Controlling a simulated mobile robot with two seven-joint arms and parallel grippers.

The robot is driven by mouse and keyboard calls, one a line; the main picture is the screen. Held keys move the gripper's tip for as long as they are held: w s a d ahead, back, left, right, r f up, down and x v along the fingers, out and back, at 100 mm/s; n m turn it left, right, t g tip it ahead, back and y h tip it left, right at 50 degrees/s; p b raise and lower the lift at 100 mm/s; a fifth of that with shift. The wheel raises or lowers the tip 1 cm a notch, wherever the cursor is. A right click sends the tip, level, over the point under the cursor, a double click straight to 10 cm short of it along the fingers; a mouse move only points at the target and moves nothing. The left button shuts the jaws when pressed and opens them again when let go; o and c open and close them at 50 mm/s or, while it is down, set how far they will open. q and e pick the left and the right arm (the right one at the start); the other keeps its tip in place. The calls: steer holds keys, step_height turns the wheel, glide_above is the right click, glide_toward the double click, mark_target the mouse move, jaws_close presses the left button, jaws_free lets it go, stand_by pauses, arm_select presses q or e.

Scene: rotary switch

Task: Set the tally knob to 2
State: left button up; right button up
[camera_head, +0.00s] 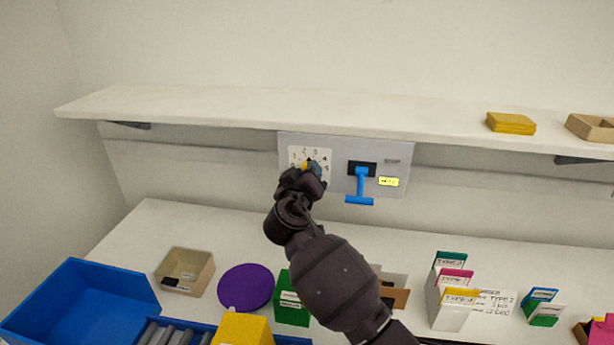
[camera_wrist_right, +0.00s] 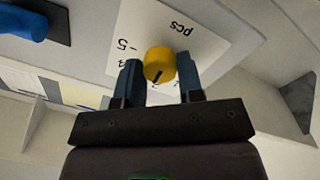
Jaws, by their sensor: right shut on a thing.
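The tally knob is yellow with a dark pointer line and sits between my right gripper's fingers in the right wrist view (camera_wrist_right: 159,65). It sits on a white dial plate (camera_head: 322,155) with printed numbers, on a grey panel (camera_head: 345,143) under the shelf. My right gripper (camera_head: 308,170) reaches up to the dial and is shut on the knob. In the right wrist view its two dark fingers (camera_wrist_right: 160,83) stand on either side of the knob. The number that the pointer faces cannot be read, as the gripper covers part of the dial. My left gripper is out of view.
A blue lever handle (camera_head: 361,187) and a small yellow display (camera_head: 389,181) are right of the dial. A shelf (camera_head: 300,112) runs above the panel. Below, the table holds a blue bin (camera_head: 75,305), a tan box (camera_head: 185,270), a purple disc (camera_head: 246,287) and card holders (camera_head: 452,295).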

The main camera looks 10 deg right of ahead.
steer(key=shift+n+p, duration=0.3)
steer(key=shift+n, duration=1)
steer(key=shift+f+n, duration=0.1)
steer(key=shift+n, duration=0.2)
steer(key=o, duration=0.9)
steer(key=shift+s, duration=0.1)
steer(key=b+v, duration=0.1)
steer(key=v, duration=0.9)
steer(key=shift+s+a+b, duration=0.1)
steer(key=shift+s+b, duration=0.25)
steer(key=shift+b, duration=0.05)
